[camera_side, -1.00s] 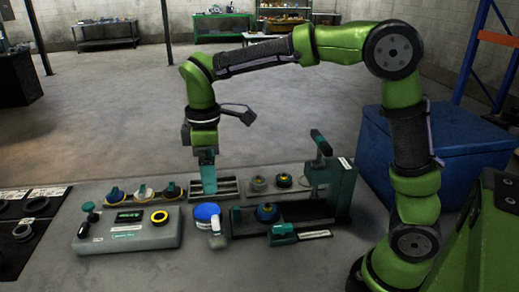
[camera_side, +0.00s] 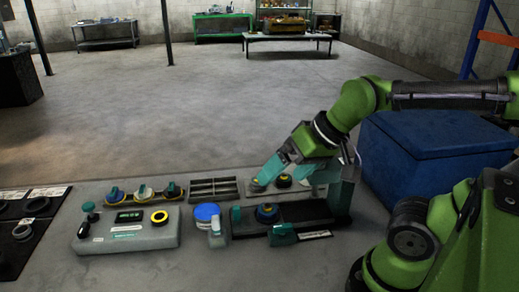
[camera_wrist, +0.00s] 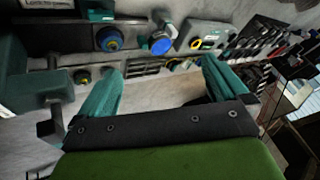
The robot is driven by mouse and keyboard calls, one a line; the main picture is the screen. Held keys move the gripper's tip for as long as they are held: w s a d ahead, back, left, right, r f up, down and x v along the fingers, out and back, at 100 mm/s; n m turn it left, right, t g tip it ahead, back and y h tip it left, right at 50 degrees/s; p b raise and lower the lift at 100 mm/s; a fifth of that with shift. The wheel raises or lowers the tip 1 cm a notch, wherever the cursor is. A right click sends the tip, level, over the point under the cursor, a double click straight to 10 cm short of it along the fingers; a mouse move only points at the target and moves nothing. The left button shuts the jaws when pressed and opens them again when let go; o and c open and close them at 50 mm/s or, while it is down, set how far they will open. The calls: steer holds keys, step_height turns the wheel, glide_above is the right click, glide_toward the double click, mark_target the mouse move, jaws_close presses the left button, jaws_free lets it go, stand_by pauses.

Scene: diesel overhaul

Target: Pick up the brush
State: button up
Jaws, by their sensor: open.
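I cannot make out a brush for certain in either view. A teal piece (camera_side: 282,235) lies at the front of the dark fixture, beside a white label; I cannot tell if it is the brush. My gripper (camera_side: 285,182) is tilted low at the back of the bench, by the teal upright of the fixture. In the wrist view, its two teal fingers (camera_wrist: 160,82) are wide apart with nothing held between them. A small dark round part (camera_side: 283,181) with a yellow centre shows near the fingers in the side view.
The slotted grey rack (camera_side: 213,189) stands empty-looking left of my gripper. A blue-topped container (camera_side: 207,212), a grey console (camera_side: 125,232) and the dark fixture (camera_side: 305,214) line the bench. A blue chest (camera_side: 425,165) stands at right.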

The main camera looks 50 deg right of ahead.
steer(key=shift+s+d+r, duration=0.15)
steer(key=shift+s+r, duration=0.1)
steer(key=shift+s, duration=0.05)
steer(key=shift+c, duration=0.6)
steer(key=shift+d+r+t, duration=0.1)
steer(key=shift+r+t, duration=0.15)
steer(key=shift+t, duration=0.15)
steer(key=shift+c, duration=1.1)
steer(key=c, duration=0.6)
